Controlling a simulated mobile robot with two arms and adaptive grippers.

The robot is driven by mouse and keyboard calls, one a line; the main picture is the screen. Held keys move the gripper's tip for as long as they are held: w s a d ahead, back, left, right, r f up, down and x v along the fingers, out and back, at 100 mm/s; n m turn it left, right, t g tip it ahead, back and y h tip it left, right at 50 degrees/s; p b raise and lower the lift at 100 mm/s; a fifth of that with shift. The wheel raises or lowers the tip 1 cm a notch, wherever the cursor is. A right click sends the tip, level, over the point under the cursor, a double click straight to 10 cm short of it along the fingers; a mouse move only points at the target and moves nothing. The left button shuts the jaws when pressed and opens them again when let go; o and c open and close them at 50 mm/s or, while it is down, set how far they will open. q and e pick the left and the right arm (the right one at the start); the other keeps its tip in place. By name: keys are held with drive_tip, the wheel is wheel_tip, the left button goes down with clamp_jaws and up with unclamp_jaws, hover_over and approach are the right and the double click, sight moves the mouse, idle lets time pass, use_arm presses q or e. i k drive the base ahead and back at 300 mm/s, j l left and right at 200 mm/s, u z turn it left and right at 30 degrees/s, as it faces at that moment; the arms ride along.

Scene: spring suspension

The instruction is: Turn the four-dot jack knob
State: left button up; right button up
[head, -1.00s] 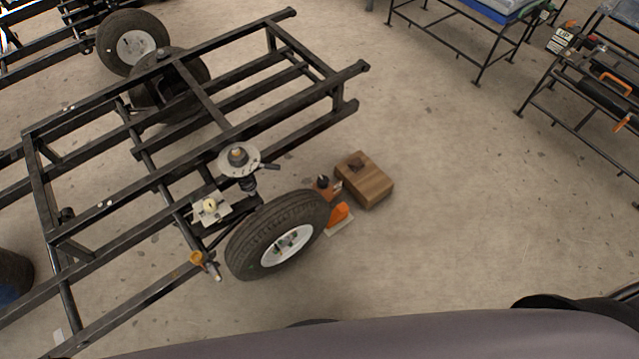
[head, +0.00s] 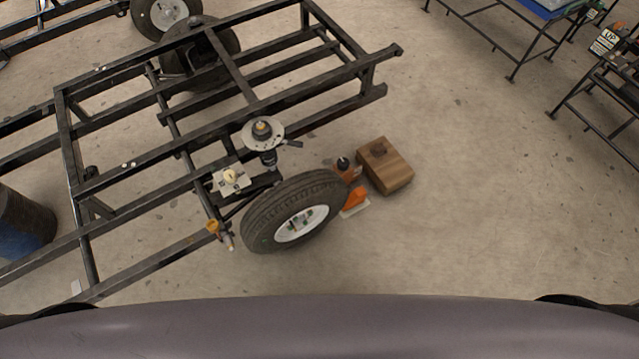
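I cannot make out dots on any knob, so I cannot tell which one is the four-dot jack knob. A small dark knob (head: 343,163) tops an orange-brown device behind the near wheel. A pale knob (head: 231,176) sits on a white plate (head: 222,187) on the chassis. A round metal disc (head: 264,142) with a raised centre (head: 262,128) stands above a spring unit. The near wheel (head: 300,220) is upright with a white rim. Neither gripper is in view.
The black chassis frame (head: 335,115) fills the left and middle. A wooden block (head: 388,168) and an orange wedge (head: 355,197) lie behind the near wheel. A blue barrel (head: 25,220) stands at left. Benches (head: 600,90) are at upper right. Floor (head: 480,210) is clear at right.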

sight(342, 164)
drive_tip(key=i+l+u, duration=0.35)
drive_tip(key=l, duration=0.65)
drive_tip(key=i+l+u, duration=0.15)
drive_tip(key=l+u, duration=0.25)
drive_tip(key=l, duration=0.6)
drive_tip(key=l+u, duration=0.35)
drive_tip(key=l, duration=0.75)
drive_tip(key=l+u, duration=0.15)
drive_tip(key=u, duration=0.25)
drive_tip(key=l+u, duration=0.2)
drive_tip(key=u, duration=0.2)
drive_tip(key=k+j+z, duration=0.15)
drive_tip(key=k+j, duration=0.1)
drive_tip(key=j, duration=0.1)
